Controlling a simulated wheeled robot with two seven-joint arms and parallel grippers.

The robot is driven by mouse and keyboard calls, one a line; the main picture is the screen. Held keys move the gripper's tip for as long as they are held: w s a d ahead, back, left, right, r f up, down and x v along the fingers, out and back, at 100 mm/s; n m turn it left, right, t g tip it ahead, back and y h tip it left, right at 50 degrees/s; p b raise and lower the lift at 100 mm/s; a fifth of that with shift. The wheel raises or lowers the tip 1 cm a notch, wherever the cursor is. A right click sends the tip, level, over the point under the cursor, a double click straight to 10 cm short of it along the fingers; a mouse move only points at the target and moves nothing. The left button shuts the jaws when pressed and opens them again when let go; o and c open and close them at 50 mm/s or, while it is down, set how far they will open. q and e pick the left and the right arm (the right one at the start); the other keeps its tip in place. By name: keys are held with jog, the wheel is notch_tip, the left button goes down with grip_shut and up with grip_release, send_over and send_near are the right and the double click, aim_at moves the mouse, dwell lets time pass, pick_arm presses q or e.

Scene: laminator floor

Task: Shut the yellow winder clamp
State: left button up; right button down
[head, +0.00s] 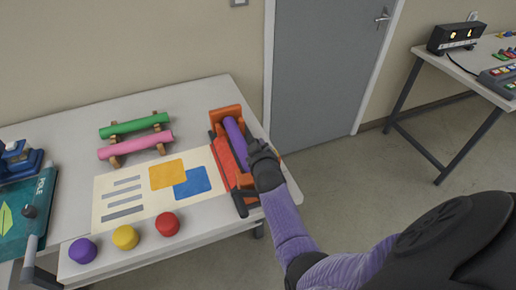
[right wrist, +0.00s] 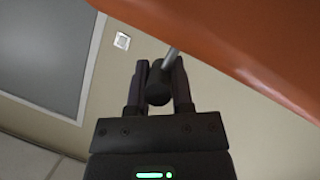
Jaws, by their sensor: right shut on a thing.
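An orange machine (head: 223,117) with a purple roll (head: 236,143) stands at the right end of the table. I see no clearly yellow clamp on it. My right gripper (head: 262,160) is at the machine's right side. In the right wrist view, my right gripper (right wrist: 157,72) is shut on a black knob (right wrist: 157,88) at the end of a thin grey rod (right wrist: 171,58). The rod runs up to an orange part (right wrist: 255,40). In the head view the gripper hides the knob. My left gripper is not in view.
A printed sheet (head: 122,200) lies left of the machine. Purple (head: 82,251), yellow (head: 125,237) and red (head: 167,224) buttons are along the table's front. Green (head: 134,126) and pink (head: 135,145) rolls rest on wooden stands behind. A grey door (head: 318,70) is beyond.

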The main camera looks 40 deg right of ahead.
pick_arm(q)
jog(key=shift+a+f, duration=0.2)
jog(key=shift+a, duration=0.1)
pick_arm(e)
jog(key=shift+f, duration=0.1)
jog(key=shift+s, duration=0.1)
jog(key=c, duration=0.6)
grip_release()
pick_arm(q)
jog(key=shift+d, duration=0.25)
pick_arm(e)
jog(key=shift+o, duration=0.5)
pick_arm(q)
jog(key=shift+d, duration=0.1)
